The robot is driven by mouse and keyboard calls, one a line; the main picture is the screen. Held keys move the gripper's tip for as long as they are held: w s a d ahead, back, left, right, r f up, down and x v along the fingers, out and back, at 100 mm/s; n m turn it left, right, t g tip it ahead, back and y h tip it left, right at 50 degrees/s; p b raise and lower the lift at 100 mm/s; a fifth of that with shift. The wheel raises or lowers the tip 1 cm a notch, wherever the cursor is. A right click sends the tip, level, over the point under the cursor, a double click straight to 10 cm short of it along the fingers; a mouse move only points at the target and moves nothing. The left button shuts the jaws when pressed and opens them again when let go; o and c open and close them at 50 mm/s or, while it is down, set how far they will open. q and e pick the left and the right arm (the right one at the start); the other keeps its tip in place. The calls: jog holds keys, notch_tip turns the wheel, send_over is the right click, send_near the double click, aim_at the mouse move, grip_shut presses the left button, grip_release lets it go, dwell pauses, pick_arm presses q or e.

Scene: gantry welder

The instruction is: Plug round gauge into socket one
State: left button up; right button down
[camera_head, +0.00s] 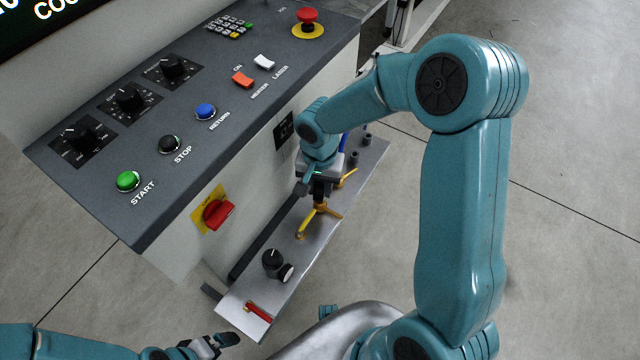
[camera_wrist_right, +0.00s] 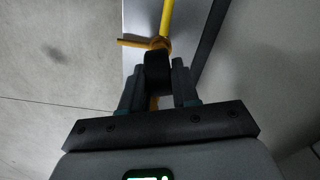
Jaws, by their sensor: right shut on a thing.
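My right gripper (camera_head: 319,186) is over the middle of the shelf, apart from that piece. It is shut on a black part with yellow-orange arms (camera_head: 318,212). In the right wrist view the black part (camera_wrist_right: 157,72) is between both fingers. Its lower end is close to the shelf; I cannot tell if it touches. My left gripper (camera_head: 222,342) is at the bottom left, its jaws unclear. I cannot identify socket one.
Small dark cylinders (camera_head: 354,157) stand at the shelf's far end. A red piece (camera_head: 258,311) lies at its near end. The control cabinet (camera_head: 180,215), with a red rotary switch (camera_head: 218,213), rises beside the shelf. Open floor (camera_head: 570,220) is to the right.

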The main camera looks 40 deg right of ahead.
jog(key=shift+f+b, duration=0.4)
jog(key=shift+f, duration=0.1)
jog(key=c, duration=0.8)
grip_release()
jog(key=shift+r, duration=0.1)
jog(key=shift+o, duration=0.2)
jog(key=shift+r, duration=0.15)
notch_tip(320, 180, up, 16)
jog(key=p, duration=0.3)
jog(key=shift+s, duration=0.1)
